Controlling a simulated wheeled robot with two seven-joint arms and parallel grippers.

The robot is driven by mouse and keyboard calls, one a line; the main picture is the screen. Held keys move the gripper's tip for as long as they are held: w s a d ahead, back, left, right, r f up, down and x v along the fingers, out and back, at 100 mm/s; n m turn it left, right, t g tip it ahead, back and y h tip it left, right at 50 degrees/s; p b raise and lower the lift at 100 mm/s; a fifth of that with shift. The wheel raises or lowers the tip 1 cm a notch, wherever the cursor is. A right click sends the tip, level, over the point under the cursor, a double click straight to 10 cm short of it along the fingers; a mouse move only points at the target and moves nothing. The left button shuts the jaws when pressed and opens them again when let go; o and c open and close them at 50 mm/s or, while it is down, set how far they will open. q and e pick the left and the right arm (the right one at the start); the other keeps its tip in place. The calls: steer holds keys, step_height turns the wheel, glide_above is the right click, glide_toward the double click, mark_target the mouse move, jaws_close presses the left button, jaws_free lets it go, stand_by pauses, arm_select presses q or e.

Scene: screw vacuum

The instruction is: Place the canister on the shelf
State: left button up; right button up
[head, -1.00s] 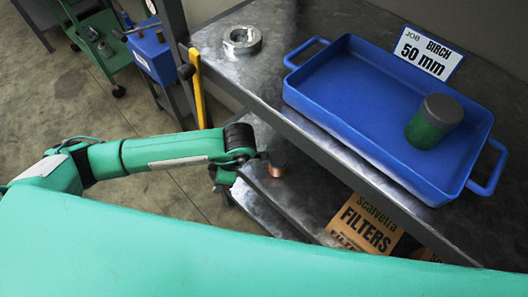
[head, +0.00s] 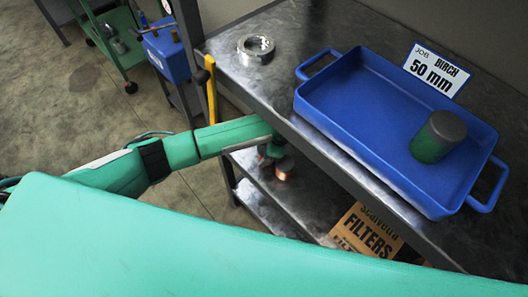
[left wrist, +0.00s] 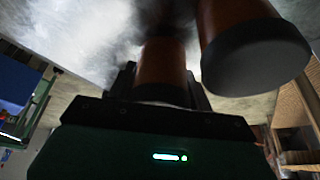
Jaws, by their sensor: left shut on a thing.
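My left gripper (head: 270,150) reaches in under the bench top, over the lower shelf (head: 262,196). In the left wrist view its fingers (left wrist: 163,82) are shut around a copper-brown canister (left wrist: 163,62) with a dark end. A second copper-brown canister (left wrist: 240,40) with a black end is close beside it on the right. In the head view only a small copper patch (head: 285,167) shows by the gripper; I cannot tell which canister it is. Whether the held canister touches the shelf is unclear. My right gripper is out of view.
A blue tray (head: 345,112) on the bench top holds a green canister (head: 432,146) with a grey lid. A job card (head: 436,70) stands behind it. A metal ring (head: 256,48) lies left. A filters box (head: 368,233) sits on the lower shelf. A yellow bar (head: 210,90) stands at the bench corner.

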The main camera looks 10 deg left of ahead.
arm_select(q)
steer(key=shift+f, duration=0.25)
steer(key=shift+f, duration=0.15)
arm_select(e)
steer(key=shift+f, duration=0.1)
arm_select(q)
steer(key=o, duration=1)
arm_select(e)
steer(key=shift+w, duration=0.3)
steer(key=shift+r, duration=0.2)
arm_select(q)
steer(key=v, duration=0.6)
steer(key=shift+d+r+b, duration=0.1)
steer(key=shift+r+b, duration=0.2)
steer(key=shift+b, duration=0.1)
steer(key=shift+d+r, duration=0.2)
steer(key=shift+r, duration=0.35)
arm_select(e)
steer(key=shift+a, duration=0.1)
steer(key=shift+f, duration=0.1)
